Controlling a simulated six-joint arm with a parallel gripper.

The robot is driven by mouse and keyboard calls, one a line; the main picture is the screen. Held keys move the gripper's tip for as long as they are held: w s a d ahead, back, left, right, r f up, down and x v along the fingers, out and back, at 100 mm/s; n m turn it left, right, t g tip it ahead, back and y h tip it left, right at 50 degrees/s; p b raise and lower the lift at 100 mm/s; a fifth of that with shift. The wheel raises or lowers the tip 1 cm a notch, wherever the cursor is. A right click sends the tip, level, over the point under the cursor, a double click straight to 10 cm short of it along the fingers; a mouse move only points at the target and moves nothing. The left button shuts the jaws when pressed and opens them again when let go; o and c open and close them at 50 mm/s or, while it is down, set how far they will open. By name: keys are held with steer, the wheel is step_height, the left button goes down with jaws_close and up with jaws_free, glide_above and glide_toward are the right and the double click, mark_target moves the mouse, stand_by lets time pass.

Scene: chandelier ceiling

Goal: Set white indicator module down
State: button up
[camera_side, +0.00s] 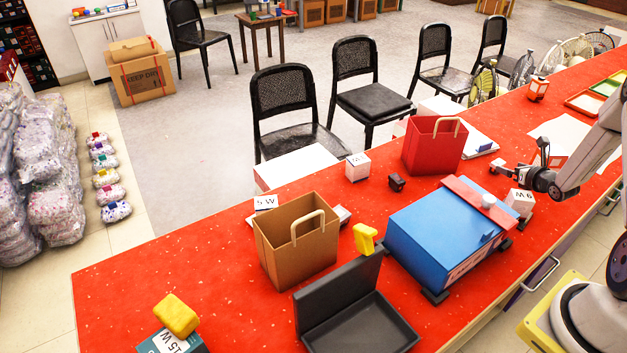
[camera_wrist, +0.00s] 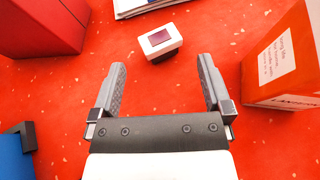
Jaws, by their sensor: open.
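The white indicator module (camera_wrist: 161,42) is a small white block with a dark red panel on top. In the wrist view it rests on the red tabletop, just beyond my fingertips, and no finger touches it. My gripper (camera_wrist: 164,76) is open and empty, its two grey fingers spread wide with bare red table between them. In the side view my gripper (camera_side: 520,160) is low over the table, right of the red bag and behind the blue toolbox. I cannot clearly pick out the module in the side view.
The red bag (camera_side: 433,147) and blue toolbox (camera_side: 440,232) stand left of my gripper. An orange box (camera_wrist: 288,60) is close to my right finger in the wrist view. A white box (camera_side: 520,203) marked M 6 is near the toolbox. Papers (camera_wrist: 142,5) lie beyond the module.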

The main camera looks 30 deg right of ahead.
steer(key=shift+s+a+r, duration=0.2)
steer(key=shift+s+r, duration=0.05)
steer(key=shift+s, duration=0.25)
stand_by(0.3)
